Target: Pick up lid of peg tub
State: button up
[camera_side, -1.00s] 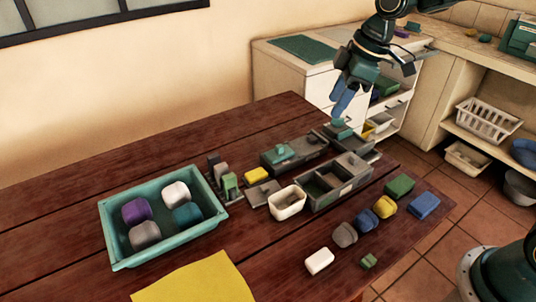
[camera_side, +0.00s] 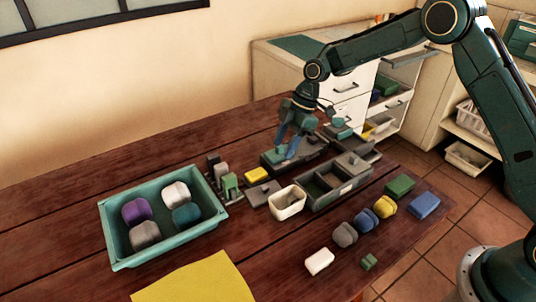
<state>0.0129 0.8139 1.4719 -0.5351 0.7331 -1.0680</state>
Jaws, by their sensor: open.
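A long dark grey box (camera_side: 271,166) stands at the back of the table, with a green-knobbed lid on its left part. I take this as the lid of the peg tub (camera_side: 278,155), though no label shows. My gripper (camera_side: 285,153) is open, blue fingers pointing down, right at the green knob. The fingers partly hide the lid, and I cannot tell whether they touch it. A second green-knobbed lid (camera_side: 341,130) is to the right, further back.
A grey compartment box (camera_side: 322,200) and a cream tub (camera_side: 287,203) stand in front. A teal tray (camera_side: 118,258) with several rounded blocks is at left. Upright pegs (camera_side: 229,185) and a yellow block (camera_side: 256,174) are close by. Several coloured blocks lie at the front right.

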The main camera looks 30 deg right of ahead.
jog(key=shift+f, duration=0.2)
send_over(265, 186)
jog(key=d, duration=0.3)
jog(key=shift+s+a+f, duration=0.1)
jog(key=shift+f, duration=1.85)
jog(key=shift+s+a+f, duration=0.1)
jog(key=shift+f, duration=1.85)
jog(key=shift+f, duration=0.15)
jog(key=shift+x, duration=2.45)
jog(key=shift+a, duration=0.15)
jog(key=shift+c, duration=0.4)
grip_shut()
